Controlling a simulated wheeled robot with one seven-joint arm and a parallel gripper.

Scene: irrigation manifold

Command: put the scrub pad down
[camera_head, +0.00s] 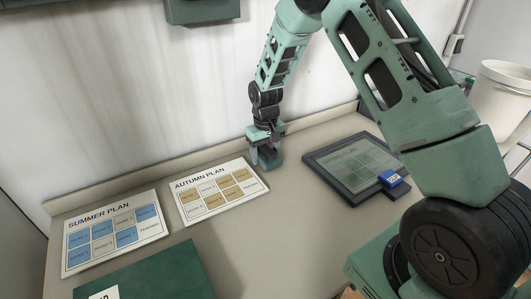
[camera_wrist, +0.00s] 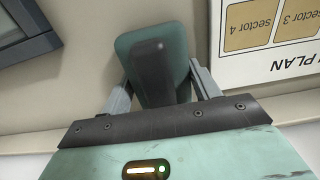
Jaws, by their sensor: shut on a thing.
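The scrub pad (camera_head: 269,158) is a teal block with a dark grip on top. My gripper (camera_head: 265,149) points down with its fingers around the pad, at the back of the counter between the Autumn Plan board (camera_head: 219,192) and the grey framed panel (camera_head: 345,155). In the wrist view the pad (camera_wrist: 179,42) sits between the fingers of my gripper (camera_wrist: 162,78), which are shut on its dark grip. The pad's underside is hidden, and I cannot tell whether it touches the counter.
The Summer Plan board (camera_head: 112,232) lies at left, with a dark green box or folder (camera_head: 150,276) in front. A blue tag (camera_head: 390,178) sits on the panel's corner. A white bucket (camera_head: 497,100) stands at right. Bare counter (camera_head: 270,225) lies in the middle front.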

